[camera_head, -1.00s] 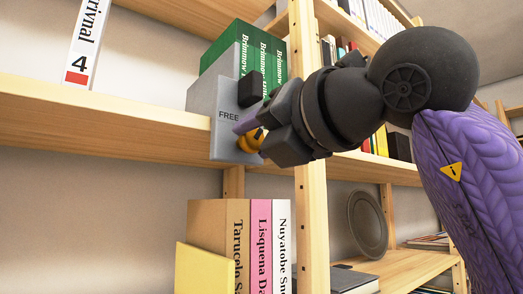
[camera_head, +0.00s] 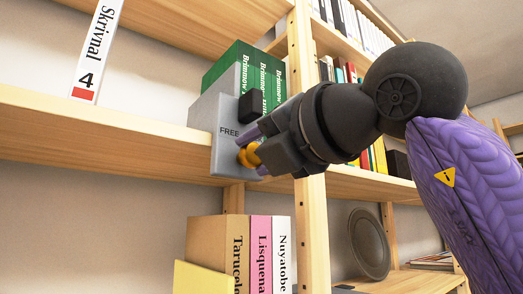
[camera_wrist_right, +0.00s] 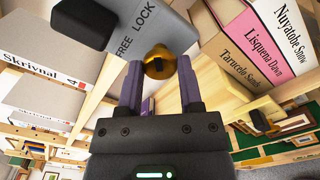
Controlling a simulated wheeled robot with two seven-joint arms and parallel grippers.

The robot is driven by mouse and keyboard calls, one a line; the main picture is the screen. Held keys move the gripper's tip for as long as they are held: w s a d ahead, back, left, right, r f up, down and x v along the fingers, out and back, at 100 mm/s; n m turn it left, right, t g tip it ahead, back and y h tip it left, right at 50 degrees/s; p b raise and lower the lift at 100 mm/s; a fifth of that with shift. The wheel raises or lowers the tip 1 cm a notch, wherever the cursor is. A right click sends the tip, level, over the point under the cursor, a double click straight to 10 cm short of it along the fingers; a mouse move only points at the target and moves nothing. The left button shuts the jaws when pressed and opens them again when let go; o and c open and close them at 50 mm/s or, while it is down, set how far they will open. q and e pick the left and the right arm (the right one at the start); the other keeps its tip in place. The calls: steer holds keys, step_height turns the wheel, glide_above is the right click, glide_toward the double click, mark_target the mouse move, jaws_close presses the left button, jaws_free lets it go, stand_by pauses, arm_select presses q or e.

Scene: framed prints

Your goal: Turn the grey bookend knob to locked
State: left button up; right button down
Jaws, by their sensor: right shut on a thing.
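The grey bookend (camera_head: 228,158) stands at the shelf edge, its face marked FREE in the head view and FREE LOCK in the right wrist view (camera_wrist_right: 178,30). Its brass-coloured knob (camera_head: 246,157) sticks out low on that face. In the wrist view the knob (camera_wrist_right: 158,66) sits between the tips of my right gripper's purple fingers (camera_wrist_right: 160,80). My right gripper (camera_head: 256,153) is shut on the knob, and its fingers hide part of it in the head view. I cannot tell which mark the knob points to. My left gripper is out of view.
A black block (camera_head: 248,106) juts from the bookend above the knob. Green books (camera_head: 245,70) stand behind it. A wooden post (camera_head: 310,200) is close to my right arm. Tan, pink and white books (camera_head: 260,250) stand below. A white Skrivnal book (camera_head: 96,50) is at left.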

steer(key=shift+c, duration=1.3)
jaws_free()
steer(key=b+v, duration=0.3)
steer(key=v, duration=0.7)
